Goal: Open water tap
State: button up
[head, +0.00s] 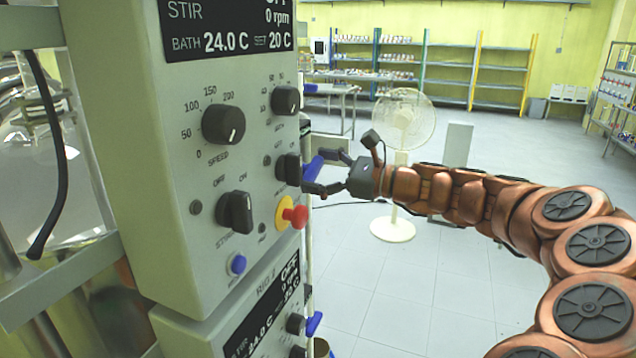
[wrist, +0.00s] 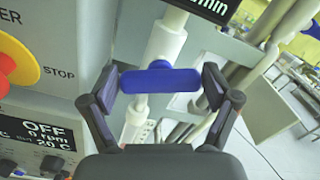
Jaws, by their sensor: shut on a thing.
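The water tap has a blue handle (wrist: 160,79) on a white pipe fitting (wrist: 164,45) in the wrist view. The handle lies crosswise, level in that picture. My gripper (wrist: 162,88) has a finger at each end of the handle and is shut on it. In the head view my gripper (head: 318,172) is at the right side of the grey control box, and part of the blue handle (head: 314,166) shows between its fingers. The box hides the pipe behind the handle in the head view.
The control box (head: 180,215) carries knobs and a red stop button (head: 295,214), close to my gripper. A second blue handle (head: 314,324) sits lower, beside the lower box (head: 250,335). A white fan (head: 402,125) stands behind my arm. Floor at the right is free.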

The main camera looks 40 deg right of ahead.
jog(key=n+b, duration=0.4)
jog(key=b, duration=0.1)
jog(key=f+n+b, duration=0.1)
jog(key=n+b, duration=0.1)
jog(key=shift+s+a+n+b, duration=0.1)
jog(key=shift+a+n+b, duration=0.1)
jog(key=shift+n+b, duration=0.1)
jog(key=n+b, duration=0.4)
jog(key=b, duration=0.1)
jog(key=shift+n, duration=0.3)
jog(key=shift+n+b, duration=0.7)
jog(key=shift+b, duration=0.05)
jog(key=shift+r, duration=0.1)
jog(key=o, duration=0.9)
jog(key=shift+s, duration=0.1)
